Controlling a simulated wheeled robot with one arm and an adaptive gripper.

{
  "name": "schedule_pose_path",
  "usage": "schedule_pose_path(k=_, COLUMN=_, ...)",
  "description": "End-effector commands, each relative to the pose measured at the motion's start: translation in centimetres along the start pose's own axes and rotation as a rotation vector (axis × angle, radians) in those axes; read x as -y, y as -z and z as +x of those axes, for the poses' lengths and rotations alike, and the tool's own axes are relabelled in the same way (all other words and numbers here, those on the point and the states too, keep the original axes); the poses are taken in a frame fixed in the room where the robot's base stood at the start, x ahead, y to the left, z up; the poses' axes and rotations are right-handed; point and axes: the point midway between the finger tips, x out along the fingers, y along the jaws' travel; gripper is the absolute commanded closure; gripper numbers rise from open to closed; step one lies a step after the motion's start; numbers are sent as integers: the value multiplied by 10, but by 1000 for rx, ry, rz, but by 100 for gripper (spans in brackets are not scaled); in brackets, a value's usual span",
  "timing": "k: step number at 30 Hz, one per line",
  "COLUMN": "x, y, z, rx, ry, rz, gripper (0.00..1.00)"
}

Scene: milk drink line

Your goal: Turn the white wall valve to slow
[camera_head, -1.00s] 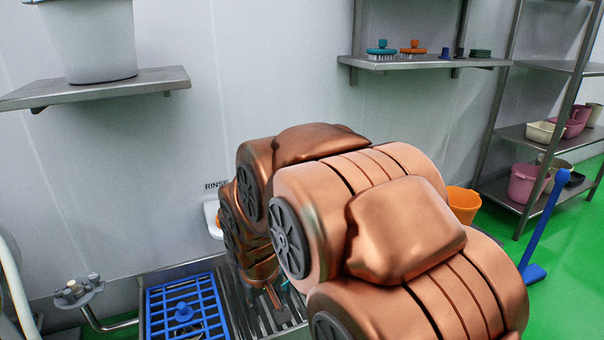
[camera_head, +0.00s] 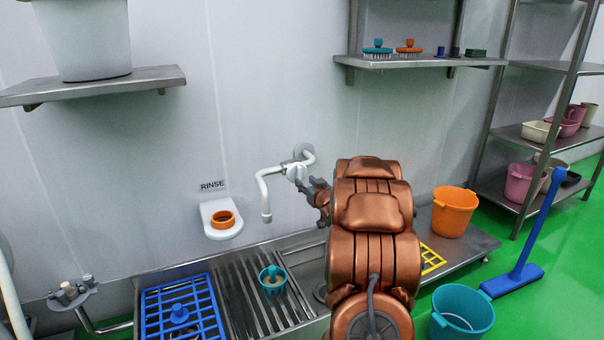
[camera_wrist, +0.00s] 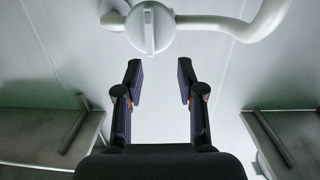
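The white wall valve (camera_head: 297,172) is a pipe with a round knob, fixed to the wall above the drain bench. Its spout (camera_head: 265,195) bends down at the left. In the wrist view the knob (camera_wrist: 150,27) has a raised bar standing upright in the picture. My gripper (camera_wrist: 160,70) is open and empty, its two fingers apart just below the knob in the wrist view and not touching it. In the head view my gripper (camera_head: 312,188) is small and dark beside the valve, partly hidden by my arm. I cannot read any speed marking.
A white bracket (camera_head: 209,213) with an orange ring sits under the RINSE sign. A teal cup (camera_head: 272,281) stands on the metal drain bench (camera_head: 310,258). An orange bucket (camera_head: 455,211) stands at its right. A wall shelf (camera_head: 425,63) is above.

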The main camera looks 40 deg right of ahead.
Motion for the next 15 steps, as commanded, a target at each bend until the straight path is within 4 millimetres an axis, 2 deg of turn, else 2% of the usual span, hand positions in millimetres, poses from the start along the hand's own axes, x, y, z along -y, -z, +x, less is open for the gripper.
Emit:
schedule_pose_path(k=1, x=-8, y=-1, z=0, rx=-30, ry=6, rz=7, gripper=61)
schedule_pose_path(k=4, x=-16, y=1, z=0, rx=-72, ry=20, rz=15, gripper=61)
schedule_pose_path(k=10, x=-18, y=4, z=6, rx=-101, ry=32, rz=17, gripper=61)
schedule_pose_path(k=15, x=-17, y=4, z=23, rx=-98, ry=31, rz=17, gripper=61)
